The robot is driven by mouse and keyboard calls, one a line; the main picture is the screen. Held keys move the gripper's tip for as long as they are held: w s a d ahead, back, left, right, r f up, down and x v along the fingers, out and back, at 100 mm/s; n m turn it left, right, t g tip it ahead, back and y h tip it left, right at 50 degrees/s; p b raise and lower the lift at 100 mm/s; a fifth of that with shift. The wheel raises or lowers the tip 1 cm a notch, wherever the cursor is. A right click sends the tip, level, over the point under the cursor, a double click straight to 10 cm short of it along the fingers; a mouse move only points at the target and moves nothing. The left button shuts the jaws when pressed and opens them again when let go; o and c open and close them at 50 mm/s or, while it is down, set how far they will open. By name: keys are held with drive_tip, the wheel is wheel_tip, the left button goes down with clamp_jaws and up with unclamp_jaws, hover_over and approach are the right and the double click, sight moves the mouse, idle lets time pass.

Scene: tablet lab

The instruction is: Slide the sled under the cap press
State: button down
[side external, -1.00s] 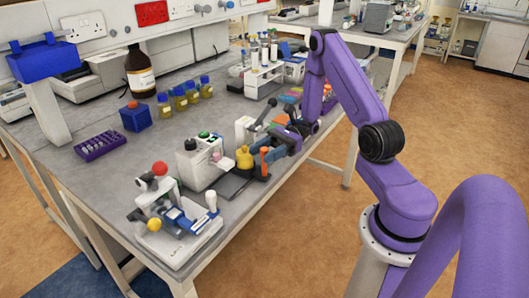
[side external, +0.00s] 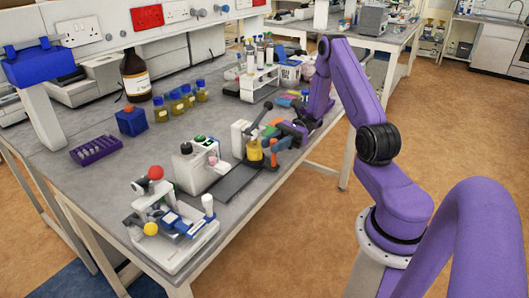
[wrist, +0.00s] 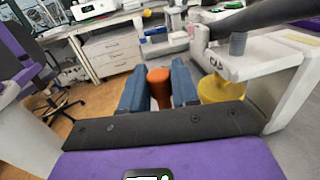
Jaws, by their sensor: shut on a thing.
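The sled carries a yellow vessel (side external: 254,151) and an upright orange handle (side external: 274,158). My gripper (side external: 282,144) is shut on the orange handle; in the wrist view the handle (wrist: 159,78) stands between the two blue fingers. The cap press (side external: 239,138) is a white stand with a dark lever, marked "CAP" in the wrist view (wrist: 268,62). The yellow vessel is at the press, below the lever; it also shows in the wrist view (wrist: 222,90). I cannot tell whether it is centred under the press head. The sled's base is mostly hidden.
A dark track (side external: 236,184) runs along the bench, bare at its near end. A white machine with a green button (side external: 197,165) stands beside it. A white device with red and yellow balls (side external: 175,232) stands at the near corner. Several yellow bottles (side external: 178,102) stand farther back.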

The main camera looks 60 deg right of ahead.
drive_tip(key=shift+d, duration=1.05)
drive_tip(key=c, duration=1)
unclamp_jaws()
drive_tip(key=s+d, duration=0.1)
drive_tip(key=d, duration=0.4)
drive_tip(key=s+d, duration=0.1)
drive_tip(key=d, duration=0.5)
drive_tip(key=s+d, duration=0.1)
drive_tip(key=d, duration=0.5)
drive_tip(key=shift+s, duration=0.25)
